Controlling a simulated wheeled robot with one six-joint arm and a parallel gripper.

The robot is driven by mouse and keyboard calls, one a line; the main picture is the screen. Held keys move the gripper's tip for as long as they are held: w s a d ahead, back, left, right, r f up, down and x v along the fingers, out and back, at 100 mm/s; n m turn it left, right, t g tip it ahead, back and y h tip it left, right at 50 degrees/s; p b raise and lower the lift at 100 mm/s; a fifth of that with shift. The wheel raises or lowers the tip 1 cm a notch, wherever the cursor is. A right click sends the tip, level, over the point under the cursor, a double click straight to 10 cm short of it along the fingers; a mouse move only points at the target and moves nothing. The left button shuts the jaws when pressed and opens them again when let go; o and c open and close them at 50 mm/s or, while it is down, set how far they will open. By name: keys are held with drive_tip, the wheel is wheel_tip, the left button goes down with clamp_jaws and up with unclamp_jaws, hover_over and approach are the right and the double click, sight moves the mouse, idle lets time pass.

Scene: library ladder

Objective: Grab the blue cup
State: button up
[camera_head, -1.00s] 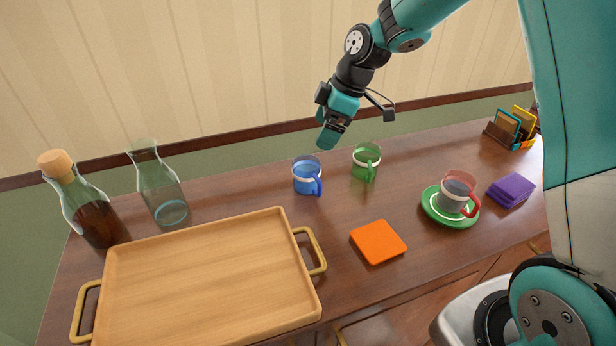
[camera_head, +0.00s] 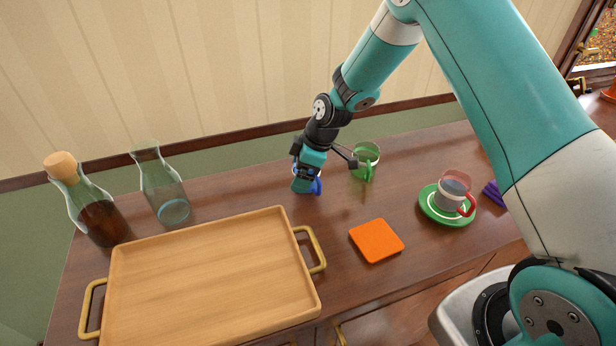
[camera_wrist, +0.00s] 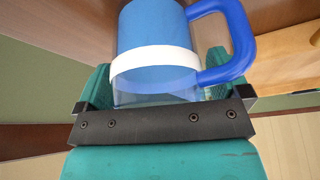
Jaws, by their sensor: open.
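The blue cup (camera_head: 316,186) stands on the dark wooden counter, mostly hidden behind my gripper (camera_head: 305,186) in the head view. In the wrist view the blue cup (camera_wrist: 158,50) has a white band, a clear rim and a blue handle on the right of the picture. My gripper (camera_wrist: 158,90) is open, with a teal finger on each side of the cup's rim end. The cup appears to lie between the fingers. I cannot tell whether either finger touches it.
A green cup (camera_head: 365,158) stands close to the right. A wooden tray (camera_head: 210,270) with brass handles lies in front left. An orange square (camera_head: 376,240), a red-handled cup (camera_head: 452,188) on a green saucer (camera_head: 430,208), a carafe (camera_head: 160,186) and a corked bottle (camera_head: 90,205) stand around.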

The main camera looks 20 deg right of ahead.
drive_tip(key=shift+c, duration=0.2)
drive_tip(key=c, duration=1)
drive_tip(key=shift+r, duration=0.1)
drive_tip(key=shift+c, duration=0.2)
